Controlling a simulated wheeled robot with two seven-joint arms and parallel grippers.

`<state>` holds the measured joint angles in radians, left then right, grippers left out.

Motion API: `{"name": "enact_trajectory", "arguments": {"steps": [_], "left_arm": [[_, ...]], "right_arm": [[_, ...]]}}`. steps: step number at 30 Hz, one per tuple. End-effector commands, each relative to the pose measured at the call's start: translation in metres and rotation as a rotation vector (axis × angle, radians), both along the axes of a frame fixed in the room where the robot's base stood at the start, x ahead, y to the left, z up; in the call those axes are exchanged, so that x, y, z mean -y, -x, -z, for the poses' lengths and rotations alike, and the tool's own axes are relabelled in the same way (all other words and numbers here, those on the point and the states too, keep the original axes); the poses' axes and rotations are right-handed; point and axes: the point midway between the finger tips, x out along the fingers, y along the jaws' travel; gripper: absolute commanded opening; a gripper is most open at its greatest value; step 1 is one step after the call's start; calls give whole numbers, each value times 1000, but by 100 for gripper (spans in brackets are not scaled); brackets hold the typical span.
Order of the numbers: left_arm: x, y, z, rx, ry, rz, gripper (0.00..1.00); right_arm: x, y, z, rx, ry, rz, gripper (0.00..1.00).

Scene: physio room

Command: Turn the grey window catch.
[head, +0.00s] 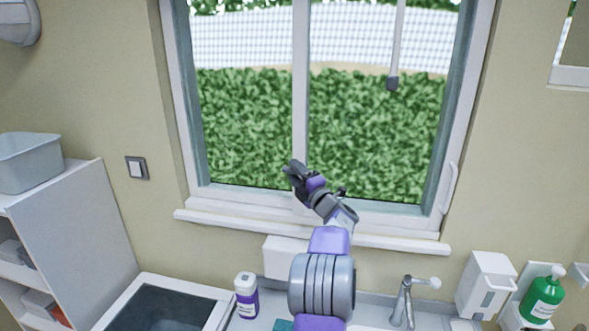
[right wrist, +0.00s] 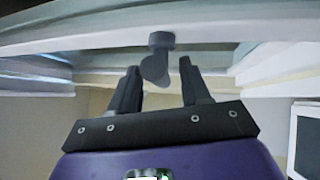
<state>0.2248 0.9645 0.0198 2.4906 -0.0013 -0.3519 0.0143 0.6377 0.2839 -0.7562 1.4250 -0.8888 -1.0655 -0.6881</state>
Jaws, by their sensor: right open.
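The grey window catch (right wrist: 158,62) shows in the right wrist view as a rounded knob with a short lever, set on the white window frame (right wrist: 220,50). In the head view I cannot make it out; my right gripper seems to cover it. My right gripper (right wrist: 160,76) is open, with one dark finger on each side of the catch lever. In the head view the right gripper (head: 293,170) is at the foot of the window's middle bar. My left gripper is not in view.
A white sill (head: 230,221) runs below the window. Below it are a tap (head: 405,300), a purple-and-white bottle (head: 246,296), a green pump bottle (head: 543,298) and a white dispenser (head: 487,285). A rod with a grey end (head: 393,82) hangs before the right pane.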

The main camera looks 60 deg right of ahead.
Motion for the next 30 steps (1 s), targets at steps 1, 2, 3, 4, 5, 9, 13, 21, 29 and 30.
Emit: {"name": "enact_trajectory", "arguments": {"steps": [1, 2, 3, 4, 5, 9, 13, 21, 29, 30], "left_arm": [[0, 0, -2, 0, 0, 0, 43], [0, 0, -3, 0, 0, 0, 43], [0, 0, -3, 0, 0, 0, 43], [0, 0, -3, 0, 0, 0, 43], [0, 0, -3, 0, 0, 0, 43], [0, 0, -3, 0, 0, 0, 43], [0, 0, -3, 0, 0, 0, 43], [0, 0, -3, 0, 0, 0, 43], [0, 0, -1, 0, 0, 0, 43], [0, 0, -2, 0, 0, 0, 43]], "right_arm": [[2, -4, -1, -1, 1, -1, 47], [3, -5, -2, -1, 0, 0, 47], [4, -7, -2, -1, 0, 0, 47], [4, -8, -2, -1, 0, 0, 47], [4, -8, -2, 0, -1, 0, 47], [4, -8, -1, 0, -1, 0, 47], [4, -8, -1, 1, -2, 0, 39], [4, -8, -1, 1, -2, 0, 0], [4, -8, -2, -78, 22, 0, 0], [4, -8, -2, -99, 27, -1, 0]]}}
